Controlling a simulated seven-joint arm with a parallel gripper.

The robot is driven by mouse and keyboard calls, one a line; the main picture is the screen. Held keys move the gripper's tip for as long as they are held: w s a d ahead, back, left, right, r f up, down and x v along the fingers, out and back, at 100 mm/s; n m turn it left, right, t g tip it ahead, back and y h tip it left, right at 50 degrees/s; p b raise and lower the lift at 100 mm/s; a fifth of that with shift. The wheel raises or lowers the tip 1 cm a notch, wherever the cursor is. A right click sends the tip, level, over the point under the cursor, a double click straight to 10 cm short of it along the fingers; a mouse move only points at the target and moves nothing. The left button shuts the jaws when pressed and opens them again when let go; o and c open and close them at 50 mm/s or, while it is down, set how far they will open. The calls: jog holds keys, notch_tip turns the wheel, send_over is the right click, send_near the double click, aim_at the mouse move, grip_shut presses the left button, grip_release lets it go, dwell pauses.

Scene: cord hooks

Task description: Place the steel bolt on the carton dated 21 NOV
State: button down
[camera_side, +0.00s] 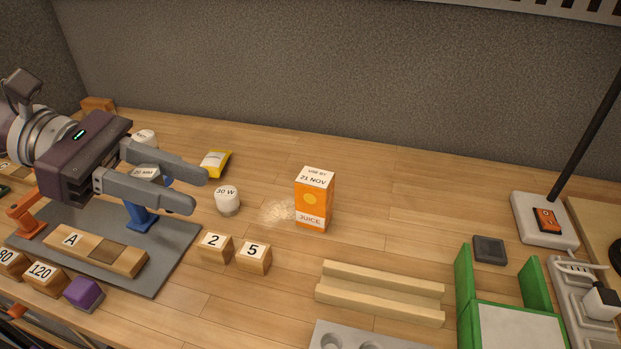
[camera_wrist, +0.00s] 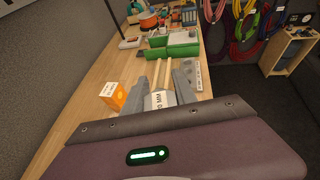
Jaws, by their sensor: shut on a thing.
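The carton dated 21 NOV (camera_side: 314,200) is an upright orange juice box right of centre in the side view, its white top marked USE BY 21 NOV and bare. It also shows at the left in the wrist view (camera_wrist: 112,96). My gripper (camera_side: 198,190) is left of the carton, above the grey mat, its fingers pointing right. It is shut on a pale, rounded thing marked 20 MM (camera_wrist: 160,101), held well back between the fingers. This may be the steel bolt; the fingers hide much of its shape. No other bolt is clear to see.
A blue upright (camera_side: 140,217) rises below my gripper. A wooden rail (camera_side: 380,294) lies in front.

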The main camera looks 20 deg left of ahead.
notch_tip(320, 180, up, 5)
jog(key=n+t, duration=0.2)
send_over(334, 176)
notch_tip(334, 176, down, 16)
jog(key=shift+r, duration=0.2)
jog(key=shift+f+y, duration=0.15)
jog(key=shift+y, duration=0.15)
jog(key=c, duration=1)
grip_release()
